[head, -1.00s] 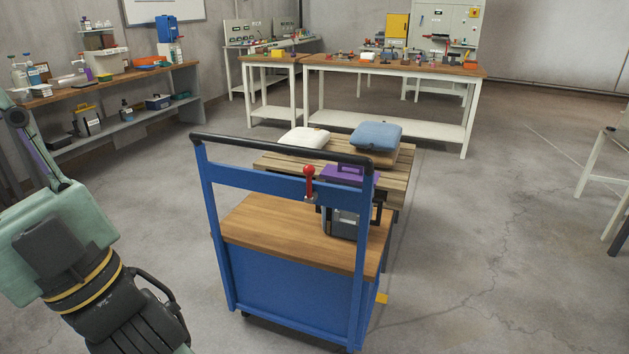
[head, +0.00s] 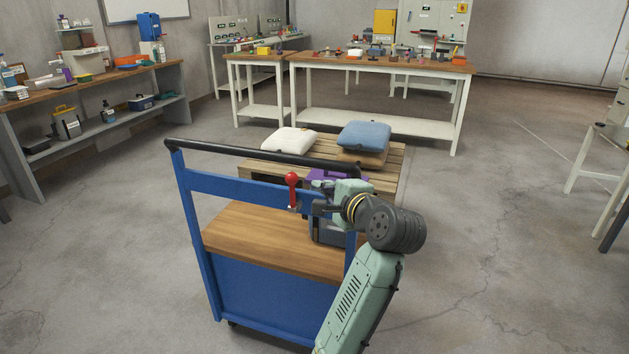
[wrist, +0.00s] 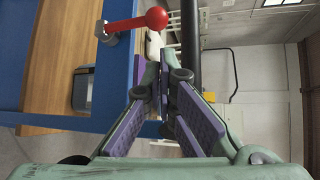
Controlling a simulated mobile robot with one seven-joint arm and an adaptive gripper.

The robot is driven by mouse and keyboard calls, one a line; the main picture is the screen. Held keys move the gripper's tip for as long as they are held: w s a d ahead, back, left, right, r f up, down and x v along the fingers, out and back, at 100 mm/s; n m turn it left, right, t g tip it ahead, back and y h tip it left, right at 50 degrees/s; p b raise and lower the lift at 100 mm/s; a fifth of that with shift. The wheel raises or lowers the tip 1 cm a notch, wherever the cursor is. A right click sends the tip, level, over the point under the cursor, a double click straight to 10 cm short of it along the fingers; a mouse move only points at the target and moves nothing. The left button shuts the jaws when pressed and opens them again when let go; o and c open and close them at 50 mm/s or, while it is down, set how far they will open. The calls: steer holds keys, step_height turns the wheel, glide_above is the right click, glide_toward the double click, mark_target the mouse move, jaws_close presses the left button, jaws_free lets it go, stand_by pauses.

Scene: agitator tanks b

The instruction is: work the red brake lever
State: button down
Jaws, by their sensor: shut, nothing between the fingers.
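The red brake lever (head: 291,188) stands upright on the blue crossbar of the cart (head: 270,290), its round red knob on top. In the wrist view the red lever (wrist: 130,23) lies sideways, its knob pointing right, above my fingertips. My gripper (head: 314,206) is just right of the lever in the head view, at about crossbar height. In the wrist view the purple-padded fingers of my gripper (wrist: 162,92) come together and hold nothing. A gap shows between the fingers and the lever.
The black push handle (head: 265,157) runs above the crossbar, close to my gripper. Behind the cart a pallet (head: 385,182) carries a white sack (head: 290,139) and a blue sack (head: 364,137). Open floor lies to the right.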

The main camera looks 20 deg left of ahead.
mark_target(292, 193)
steer(key=shift+d+f+m, duration=0.3)
steer(key=shift+d+f, duration=0.15)
steer(key=shift+f, duration=0.1)
steer(key=p+x, duration=0.2)
steer(key=x, duration=0.8)
steer(key=shift+f, duration=0.25)
steer(key=shift+s+b, duration=0.25)
steer(key=shift+b, duration=0.3)
